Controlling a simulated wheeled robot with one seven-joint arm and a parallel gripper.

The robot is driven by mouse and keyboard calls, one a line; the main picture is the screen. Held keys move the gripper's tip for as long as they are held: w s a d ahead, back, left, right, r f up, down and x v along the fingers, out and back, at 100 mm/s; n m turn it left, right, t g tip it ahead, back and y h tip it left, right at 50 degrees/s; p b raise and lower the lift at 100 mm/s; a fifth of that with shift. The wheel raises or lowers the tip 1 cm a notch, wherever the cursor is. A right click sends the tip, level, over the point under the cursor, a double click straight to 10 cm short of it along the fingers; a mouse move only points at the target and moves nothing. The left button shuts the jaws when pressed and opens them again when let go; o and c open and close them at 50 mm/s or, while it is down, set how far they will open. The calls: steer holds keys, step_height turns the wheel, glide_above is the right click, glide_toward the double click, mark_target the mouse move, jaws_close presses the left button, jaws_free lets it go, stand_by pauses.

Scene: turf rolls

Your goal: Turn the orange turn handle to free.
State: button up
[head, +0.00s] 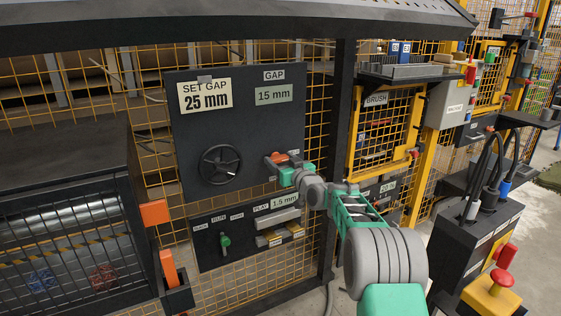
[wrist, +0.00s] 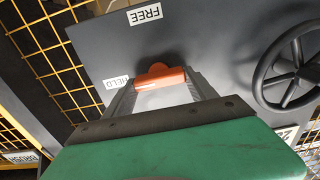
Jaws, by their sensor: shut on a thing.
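The orange turn handle (head: 280,157) is on the dark panel (head: 225,120), right of the black handwheel. In the wrist view the handle (wrist: 160,76) sits between the two grey fingers of my gripper (wrist: 160,84), which is shut on it. The handle's left end lies close to a partly hidden label that reads as HELD (wrist: 116,82). The FREE label (wrist: 145,14) is farther up in the wrist view, apart from the handle. In the head view my gripper (head: 275,161) reaches the panel from the right; its fingers partly cover the handle.
The black handwheel (head: 221,165) is left of the handle and also shows in the wrist view (wrist: 290,68). A lower panel (head: 208,240) carries a green knob (head: 225,240). A dark post (head: 342,150) stands just right of the panel. Yellow mesh surrounds it.

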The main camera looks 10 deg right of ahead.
steer(key=shift+m, duration=0.3)
steer(key=m, duration=0.3)
steer(key=shift+m+p, duration=0.3)
steer(key=m+p, duration=0.1)
steer(key=m, duration=0.3)
steer(key=shift+d+m, duration=0.15)
steer(key=shift+m, duration=0.15)
steer(key=m+p, duration=0.2)
steer(key=m, duration=0.3)
steer(key=shift+p, duration=0.3)
steer(key=shift+w+f+m+p, duration=0.15)
steer(key=shift+m+p, duration=0.65)
steer(key=shift+m, duration=1.3)
steer(key=o, duration=1.4)
steer(key=shift+c, duration=0.2)
